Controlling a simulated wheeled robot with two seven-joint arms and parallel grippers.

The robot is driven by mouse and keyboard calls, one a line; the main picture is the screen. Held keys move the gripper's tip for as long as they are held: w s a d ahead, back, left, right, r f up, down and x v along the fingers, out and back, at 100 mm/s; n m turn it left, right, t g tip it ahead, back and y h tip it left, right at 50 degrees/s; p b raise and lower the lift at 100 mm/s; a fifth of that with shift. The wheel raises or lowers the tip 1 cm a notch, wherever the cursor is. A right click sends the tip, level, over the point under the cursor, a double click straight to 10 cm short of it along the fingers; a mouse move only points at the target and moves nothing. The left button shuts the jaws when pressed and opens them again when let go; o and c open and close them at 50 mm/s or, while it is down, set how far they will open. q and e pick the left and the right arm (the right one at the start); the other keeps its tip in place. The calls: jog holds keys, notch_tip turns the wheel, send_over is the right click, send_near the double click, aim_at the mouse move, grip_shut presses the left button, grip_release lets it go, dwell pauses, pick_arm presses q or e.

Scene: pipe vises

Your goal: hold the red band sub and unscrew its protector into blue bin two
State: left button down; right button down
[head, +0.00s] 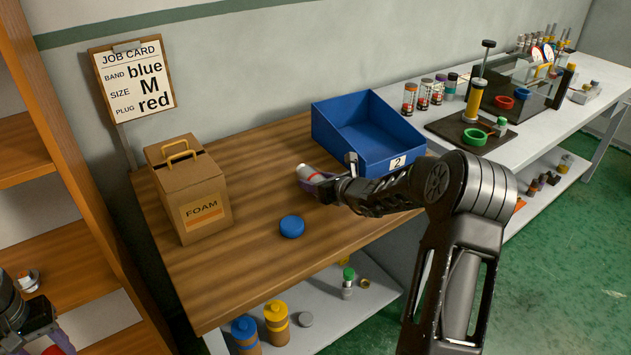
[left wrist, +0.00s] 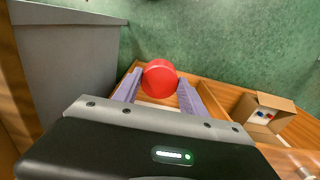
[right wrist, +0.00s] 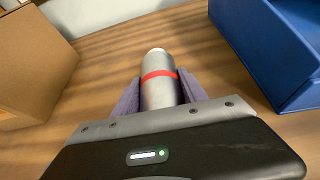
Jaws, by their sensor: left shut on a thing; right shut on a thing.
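The red band sub (head: 307,172) is a silver cylinder with a red band. My right gripper (head: 325,183) is shut on it over the wooden table, beside the bin. It shows lengthwise between purple fingers in the right wrist view (right wrist: 158,80), its far end pale. I cannot tell a protector on it. Blue bin two (head: 391,150) is just behind and right of this gripper, its inside looking empty. My left gripper (head: 55,340) is at the lower left edge, shut on a round red cap-like piece (left wrist: 160,77). A blue cap (head: 291,227) lies on the table.
A foam box (head: 190,195) stands at the table's left, below a job card (head: 134,80). Orange shelves (head: 60,215) are near my left arm. A white bench (head: 400,92) with vises and parts is at right. The front of the table is mostly clear.

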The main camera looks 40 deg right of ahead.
jog(key=shift+r, duration=0.15)
jog(key=c, duration=0.6)
grip_release()
jog(key=v, duration=1.2)
jog(key=shift+s+b, duration=0.1)
jog(key=shift+b, duration=0.25)
